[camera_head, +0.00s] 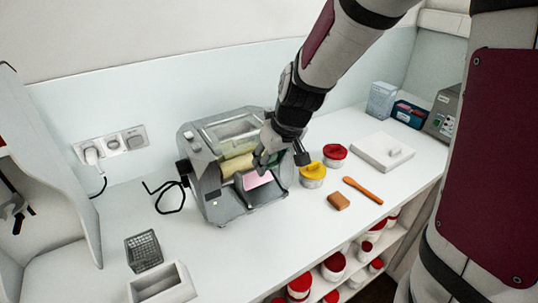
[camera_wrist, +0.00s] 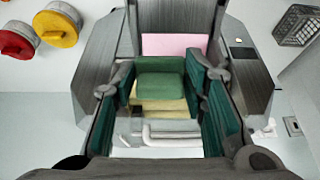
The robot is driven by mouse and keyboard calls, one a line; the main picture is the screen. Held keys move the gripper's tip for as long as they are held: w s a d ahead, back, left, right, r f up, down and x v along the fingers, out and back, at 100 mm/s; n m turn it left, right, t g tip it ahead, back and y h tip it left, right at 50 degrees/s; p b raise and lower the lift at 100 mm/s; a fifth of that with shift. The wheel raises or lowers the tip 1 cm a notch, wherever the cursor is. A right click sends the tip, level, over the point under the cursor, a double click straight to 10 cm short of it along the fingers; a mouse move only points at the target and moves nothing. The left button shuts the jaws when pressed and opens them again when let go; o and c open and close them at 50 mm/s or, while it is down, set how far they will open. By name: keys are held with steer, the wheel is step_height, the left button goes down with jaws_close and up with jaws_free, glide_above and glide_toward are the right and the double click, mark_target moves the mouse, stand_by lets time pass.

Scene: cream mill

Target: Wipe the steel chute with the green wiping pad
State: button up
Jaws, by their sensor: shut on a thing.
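My gripper (camera_head: 272,158) is over the front of the grey mill (camera_head: 213,178). In the wrist view my gripper (camera_wrist: 160,80) is shut on the green wiping pad (camera_wrist: 160,86), which sits between the fingertips. In the head view the pad is mostly hidden by the fingers. The steel chute (camera_wrist: 178,14) slopes out of the mill's front and carries a pink patch (camera_wrist: 174,44), also visible in the head view (camera_head: 257,179). The pad appears just beside the pink patch, over the yellowish roller (camera_wrist: 160,105); I cannot tell whether it touches the chute.
A yellow-lidded tin (camera_head: 313,173) and a red-lidded tin (camera_head: 335,154) stand right of the mill. A brown block (camera_head: 339,201) and an orange spatula (camera_head: 363,190) lie nearby. A wire basket (camera_head: 143,250) and white tray (camera_head: 163,286) are front left.

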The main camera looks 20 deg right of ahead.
mark_target(272, 192)
steer(key=b+x, duration=0.3)
steer(key=x, duration=0.2)
steer(key=shift+w, duration=0.1)
steer(key=shift+s+d+f+b, duration=0.15)
steer(key=shift+s+f+b, duration=0.1)
steer(key=shift+s, duration=0.35)
steer(key=shift+s+d+f+b, duration=0.1)
steer(key=shift+s+f+b, duration=0.1)
steer(key=shift+s, duration=0.45)
steer(key=shift+s+d+f+b, duration=0.1)
steer(key=shift+s+f+b, duration=0.15)
steer(key=shift+s, duration=0.25)
steer(key=shift+s+d+f+b, duration=0.1)
steer(key=shift+s+f+b, duration=0.1)
steer(key=shift+s, duration=0.35)
steer(key=shift+w+f+b, duration=0.15)
steer(key=shift+f+b, duration=0.05)
steer(key=shift+b, duration=0.1)
steer(key=shift+r, duration=0.1)
